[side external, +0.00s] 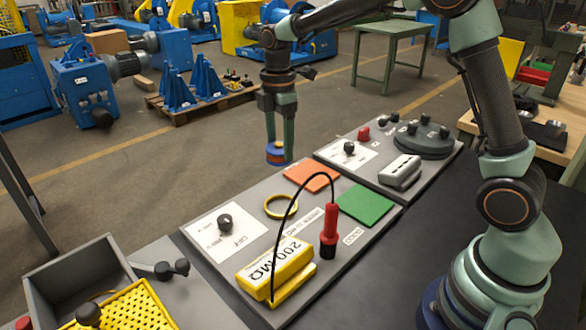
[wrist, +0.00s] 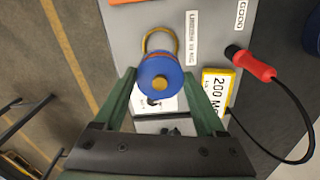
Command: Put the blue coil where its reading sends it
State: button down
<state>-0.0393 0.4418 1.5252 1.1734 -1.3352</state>
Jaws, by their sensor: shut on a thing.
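My gripper (side external: 279,150) is shut on the blue coil (side external: 277,158), which has an orange band, and holds it in the air above the far edge of the grey panel. In the wrist view the blue coil (wrist: 160,82) sits between the fingers with its brass centre facing the camera. The yellow meter (side external: 277,268) reads 200 MΩ. An orange pad (side external: 311,176) and a green pad (side external: 365,206) lie on the panel. A label reading GOOD (wrist: 241,15) shows in the wrist view. A brass ring (side external: 281,206) lies empty on the panel.
A red probe (side external: 329,225) stands upright on the panel, its black cable arching to the meter. A black knob (side external: 225,222) on a white plate stands at left. A round dark turntable (side external: 423,140) and grey block (side external: 400,171) are at right. A grey bin (side external: 78,272) is front left.

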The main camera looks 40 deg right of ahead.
aim_at(280, 143)
notch_tip(280, 143, up, 5)
jog(key=shift+d+r, duration=0.1)
jog(key=shift+r, duration=0.05)
jog(key=s+d+r, duration=0.1)
jog(key=s+d, duration=1.3)
jog(key=d, duration=0.1)
jog(key=shift+m, duration=0.4)
notch_tip(280, 143, down, 15)
jog(key=shift+r, duration=0.1)
jog(key=shift+f, duration=2.4)
grip_release()
jog(key=shift+f, duration=0.15)
